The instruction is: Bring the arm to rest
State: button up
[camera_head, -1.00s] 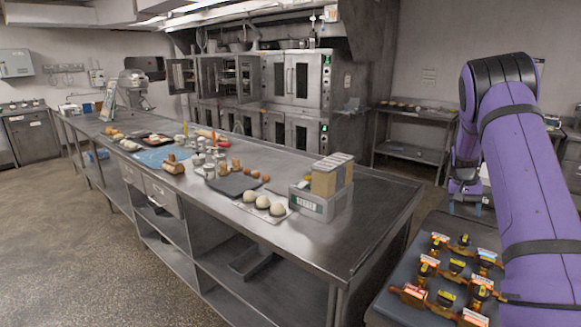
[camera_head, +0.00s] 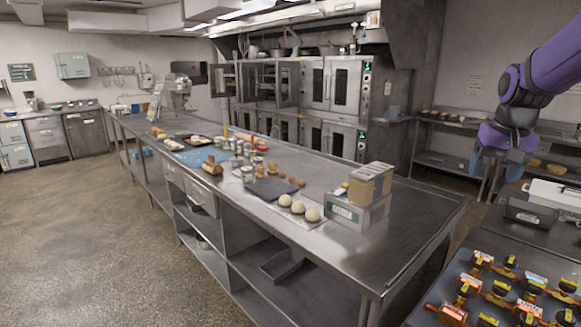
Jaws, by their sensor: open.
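My purple arm reaches in from the upper right. It bends at a dark wrist joint, and the hand hangs below with my gripper (camera_head: 490,182) pointing down. The gripper is open, with nothing seen between its grey fingers. It is in the air to the right of the long steel table (camera_head: 425,215) and above and beyond the tray of small orange and black items (camera_head: 487,284). It touches nothing that I can see. The upper part of the arm is outside the picture.
The long table carries dough balls (camera_head: 298,208), a grey box with cartons (camera_head: 362,198), jars and bread. A steel shelf (camera_head: 447,163) and a white device (camera_head: 555,195) stand near the gripper. Ovens (camera_head: 335,85) are at the back. The floor at left is clear.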

jog(key=s+a+n+t, duration=0.1)
jog(key=s+a, duration=0.4)
jog(key=s, duration=0.3)
jog(key=s+a+r+n+t, duration=0.1)
jog(key=s+a, duration=0.3)
jog(key=s, duration=0.4)
jog(key=s+a+n, duration=0.2)
jog(key=s+a, duration=0.3)
jog(key=s, duration=0.3)
jog(key=shift+a+r+n+t, duration=0.3)
jog(key=shift+a+t, duration=0.05)
jog(key=shift+t, duration=0.05)
jog(key=shift+d, duration=0.1)
